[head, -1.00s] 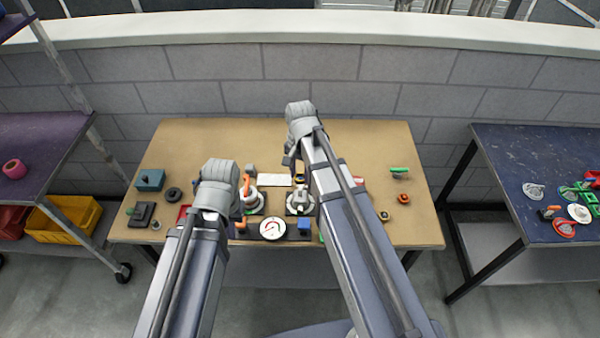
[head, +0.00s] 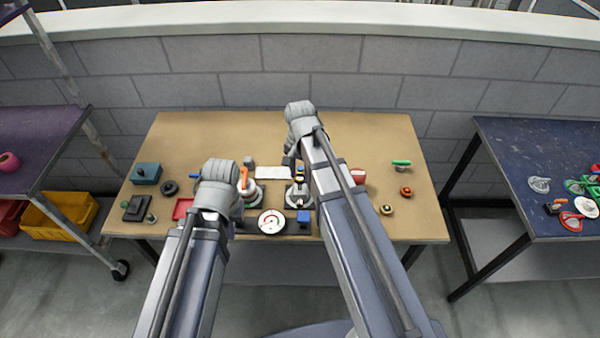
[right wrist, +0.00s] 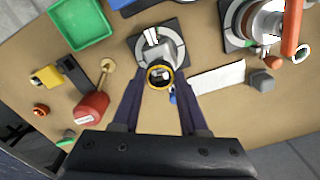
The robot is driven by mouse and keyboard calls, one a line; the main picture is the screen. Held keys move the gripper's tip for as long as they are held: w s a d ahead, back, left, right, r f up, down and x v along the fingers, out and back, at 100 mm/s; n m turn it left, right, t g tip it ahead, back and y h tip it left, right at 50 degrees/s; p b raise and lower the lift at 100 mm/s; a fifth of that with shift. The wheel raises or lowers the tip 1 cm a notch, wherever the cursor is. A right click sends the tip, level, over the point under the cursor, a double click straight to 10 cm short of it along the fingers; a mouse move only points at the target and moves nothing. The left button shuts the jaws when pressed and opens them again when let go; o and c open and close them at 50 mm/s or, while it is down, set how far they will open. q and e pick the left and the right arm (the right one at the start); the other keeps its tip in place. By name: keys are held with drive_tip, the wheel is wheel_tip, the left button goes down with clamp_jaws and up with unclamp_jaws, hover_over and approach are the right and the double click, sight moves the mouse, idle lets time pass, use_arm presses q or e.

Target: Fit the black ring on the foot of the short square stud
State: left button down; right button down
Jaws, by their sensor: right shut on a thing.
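My right gripper (right wrist: 160,82) is shut on the black ring (right wrist: 151,84), which shows a yellowish edge between the fingertips. In the right wrist view, the ring is in line with the near part of a light grey stud (right wrist: 152,42) on a dark square base. I cannot tell whether the ring touches the stud or is above it. In the head view, the stud's pale base (head: 297,198) is partly hidden by my right arm, and my right gripper (head: 290,160) shows just beyond it. My left wrist covers its fingers at the left of the table.
A white card (right wrist: 215,79) and a grey block (right wrist: 262,80) lie beside the gripper. A round dial (head: 271,222) stands at the near edge. Another dark ring (head: 169,188) lies at the left.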

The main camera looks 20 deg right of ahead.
sight(300, 182)
drive_tip(key=shift+f, duration=0.15)
idle(0.5)
drive_tip(key=shift+f+b, duration=0.7)
drive_tip(key=shift+b, duration=0.15)
drive_tip(key=shift+f, duration=0.25)
drive_tip(key=shift+f+b, duration=0.4)
drive_tip(key=shift+b, duration=0.2)
drive_tip(key=shift+f+b, duration=0.25)
drive_tip(key=shift+b, duration=0.05)
drive_tip(key=shift+f, duration=0.3)
drive_tip(key=shift+f+b, duration=0.2)
drive_tip(key=shift+b, duration=0.3)
idle(0.6)
drive_tip(key=shift+c, duration=0.2)
unclamp_jaws()
